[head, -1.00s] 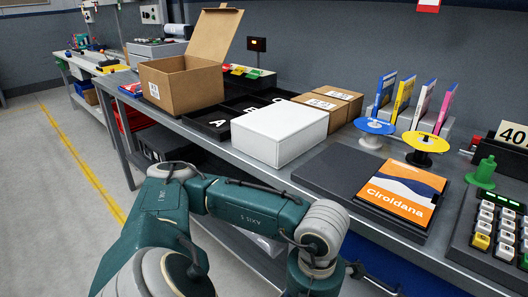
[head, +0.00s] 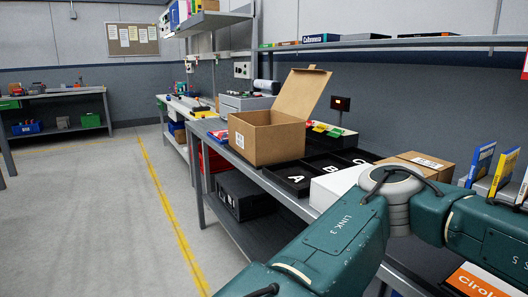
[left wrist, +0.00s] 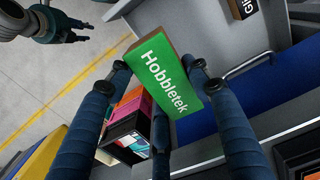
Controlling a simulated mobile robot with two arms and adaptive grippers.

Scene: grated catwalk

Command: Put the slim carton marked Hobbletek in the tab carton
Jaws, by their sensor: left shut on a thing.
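The slim green carton marked Hobbletek (left wrist: 168,72) shows in the left wrist view, held between the fingers of my left gripper (left wrist: 157,75), which is shut on it. My left gripper and this carton are outside the head view, where only my arm crosses the lower right. The tab carton (head: 262,139), a brown open box with one tall raised flap, stands on the bench in the head view, well away from the held carton. Its inside bottom is hidden. A dark gripper, seemingly my right one (left wrist: 72,32), shows at the upper left of the left wrist view; its jaw state is unclear.
Black lettered trays (head: 292,180) lie right of the tab carton. A white box (head: 335,186), partly behind my arm, and a closed brown carton (head: 414,166) stand further right, near upright slim boxes (head: 480,163). A shelf (head: 400,43) runs above. The floor at left is clear.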

